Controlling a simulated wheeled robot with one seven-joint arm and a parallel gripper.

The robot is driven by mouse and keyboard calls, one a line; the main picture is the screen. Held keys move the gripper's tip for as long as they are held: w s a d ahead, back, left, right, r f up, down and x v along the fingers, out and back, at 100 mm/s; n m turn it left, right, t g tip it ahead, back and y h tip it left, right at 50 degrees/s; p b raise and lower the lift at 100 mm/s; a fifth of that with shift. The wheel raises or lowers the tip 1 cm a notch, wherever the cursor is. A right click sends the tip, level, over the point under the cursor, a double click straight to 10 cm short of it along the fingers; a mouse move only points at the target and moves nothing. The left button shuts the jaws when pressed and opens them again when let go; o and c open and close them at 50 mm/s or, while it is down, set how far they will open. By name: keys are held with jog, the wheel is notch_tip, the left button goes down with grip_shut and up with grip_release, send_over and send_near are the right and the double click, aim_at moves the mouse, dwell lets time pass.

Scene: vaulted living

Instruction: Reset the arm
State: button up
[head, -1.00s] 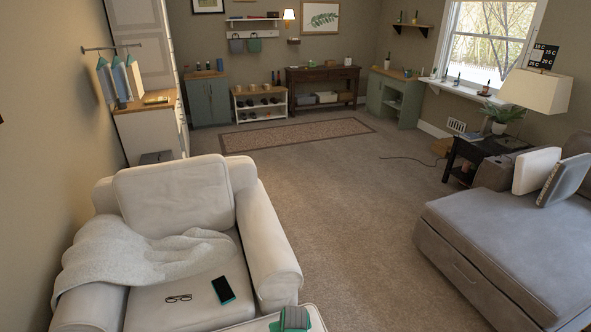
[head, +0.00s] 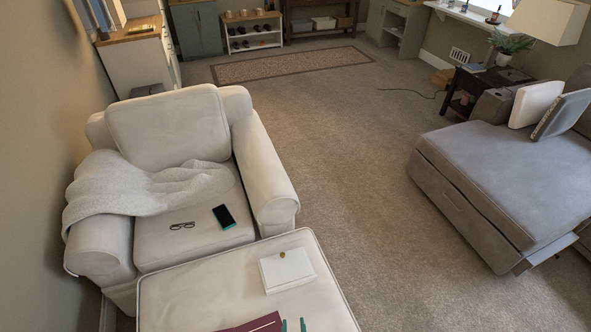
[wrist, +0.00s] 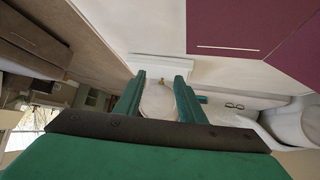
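My gripper shows in the wrist view (wrist: 157,82) with its two green fingers apart. Nothing is clearly held in the gap; pale surfaces show through it. In the head view only the green fingertips (head: 293,325) show at the bottom edge, over the near part of the cream ottoman (head: 190,290); the rest of the arm is out of view. A white box with a small gold knob (head: 288,271) sits on the ottoman, beyond the fingertips. A maroon flat thing (head: 255,324) lies left of the fingertips, partly cut off; it also shows in the wrist view (wrist: 235,28).
A white armchair (head: 165,125) stands behind the ottoman, with a blanket (head: 120,190), glasses (head: 182,226) and a phone (head: 224,216) on it. A grey sofa (head: 490,180) is at right. Open carpet (head: 350,160) lies between them.

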jog(key=s+r+t, duration=0.2)
jog(key=s+r, duration=0.8)
jog(key=r, duration=0.4)
jog(key=s+r+m+t, duration=0.1)
jog(key=s+r+t, duration=0.2)
jog(key=s+r, duration=0.7)
notch_tip(320, 180, up, 4)
jog(key=shift+s+d+f+m+t, duration=0.15)
jog(key=shift+s+d+m+t, duration=0.15)
jog(key=shift+s, duration=0.05)
jog(key=shift+c, duration=0.6)
jog(key=shift+w, duration=0.1)
